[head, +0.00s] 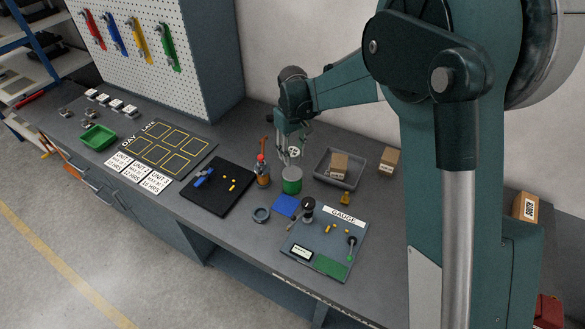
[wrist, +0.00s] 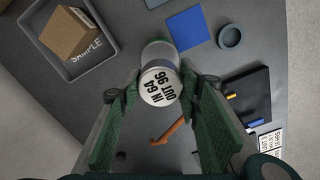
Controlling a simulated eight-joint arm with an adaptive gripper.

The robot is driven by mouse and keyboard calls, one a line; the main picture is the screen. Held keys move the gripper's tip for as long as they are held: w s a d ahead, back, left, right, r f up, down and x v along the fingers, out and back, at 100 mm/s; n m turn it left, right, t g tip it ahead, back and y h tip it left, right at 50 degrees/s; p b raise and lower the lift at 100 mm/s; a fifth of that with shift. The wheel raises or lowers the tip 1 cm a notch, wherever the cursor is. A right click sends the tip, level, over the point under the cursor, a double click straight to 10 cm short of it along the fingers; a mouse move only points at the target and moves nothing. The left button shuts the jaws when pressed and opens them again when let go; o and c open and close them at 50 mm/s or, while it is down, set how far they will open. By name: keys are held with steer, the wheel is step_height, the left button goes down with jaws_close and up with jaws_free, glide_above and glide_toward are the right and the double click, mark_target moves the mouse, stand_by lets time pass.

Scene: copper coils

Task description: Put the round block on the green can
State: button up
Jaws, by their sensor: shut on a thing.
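The green can (head: 292,186) stands upright on the bench, with a pale top. My gripper (head: 291,154) is above it in the head view. It is shut on the round block (head: 294,152), whose white face reads "IN 64 OUT 96" in the wrist view (wrist: 160,85). The fingers (wrist: 160,88) grip the block from both sides. Behind the block in the wrist view is a pale round shape (wrist: 159,52), apparently the can's top, partly hidden by the block. The block seems held above the can; the exact gap cannot be told.
A grey tray (head: 322,171) with a cardboard box stands right of the can. A brown bottle (head: 263,173) stands close left. A blue square (head: 287,206), grey ring (head: 261,214) and gauge board (head: 325,247) lie in front. A black mat (head: 207,199) lies further left.

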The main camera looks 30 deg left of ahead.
mark_target(293, 152)
steer(key=shift+f, duration=1.85)
steer(key=shift+f, duration=1.9)
steer(key=shift+f, duration=0.15)
steer(key=o, duration=1)
steer(key=shift+r, duration=0.2)
step_height(293, 152, up, 12)
